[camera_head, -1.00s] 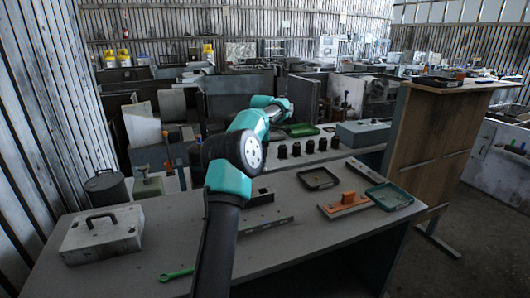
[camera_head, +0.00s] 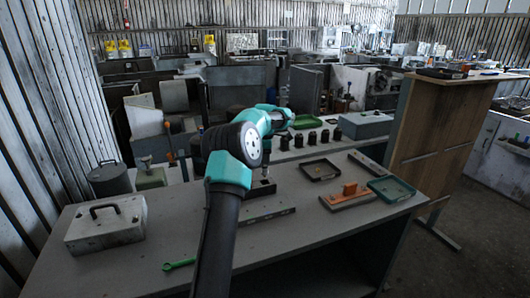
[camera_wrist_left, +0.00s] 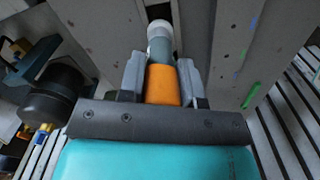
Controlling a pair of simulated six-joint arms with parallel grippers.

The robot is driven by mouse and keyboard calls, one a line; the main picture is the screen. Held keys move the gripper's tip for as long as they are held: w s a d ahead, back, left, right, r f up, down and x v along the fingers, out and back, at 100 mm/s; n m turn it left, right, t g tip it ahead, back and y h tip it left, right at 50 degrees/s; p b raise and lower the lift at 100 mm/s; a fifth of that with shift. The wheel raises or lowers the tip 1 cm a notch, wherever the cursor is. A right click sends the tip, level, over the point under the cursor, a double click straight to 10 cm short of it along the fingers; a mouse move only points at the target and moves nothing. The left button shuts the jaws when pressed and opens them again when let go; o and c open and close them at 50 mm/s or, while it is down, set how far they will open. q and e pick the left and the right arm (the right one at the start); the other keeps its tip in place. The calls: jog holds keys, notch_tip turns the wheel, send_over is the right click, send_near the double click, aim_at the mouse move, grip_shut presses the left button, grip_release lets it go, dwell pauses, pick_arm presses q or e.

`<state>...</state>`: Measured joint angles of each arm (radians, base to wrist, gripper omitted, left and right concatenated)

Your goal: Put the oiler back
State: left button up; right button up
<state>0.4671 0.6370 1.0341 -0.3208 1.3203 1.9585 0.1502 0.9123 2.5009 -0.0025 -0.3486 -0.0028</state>
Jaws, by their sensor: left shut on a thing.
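In the left wrist view, the oiler (camera_wrist_left: 163,88) has an orange body, a grey upper part and a pale round end. My left gripper (camera_wrist_left: 161,64) is shut on it, with one finger on each side of the orange body. In the head view, my left arm reaches over the grey bench (camera_head: 165,228), and its wrist is above a black block (camera_head: 263,187) on the bench. The oiler cannot be made out clearly there. I cannot tell whether the oiler touches anything. My right gripper is not in view.
A grey metal case (camera_head: 106,226) stands at the bench's left end. A flat bar (camera_head: 268,215) lies by the block. Right are a black tray (camera_head: 320,170), an orange-handled tool (camera_head: 348,194) and a green-rimmed tray (camera_head: 391,188).

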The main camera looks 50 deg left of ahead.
aim_at(265, 172)
pick_arm(q)
jog(key=shift+f, duration=0.75)
jog(key=shift+f, duration=2.85)
dwell(0.5)
jog(key=o, duration=1.6)
jog(key=shift+r, duration=0.1)
jog(key=shift+r, duration=3.9)
jog(key=shift+w, duration=0.1)
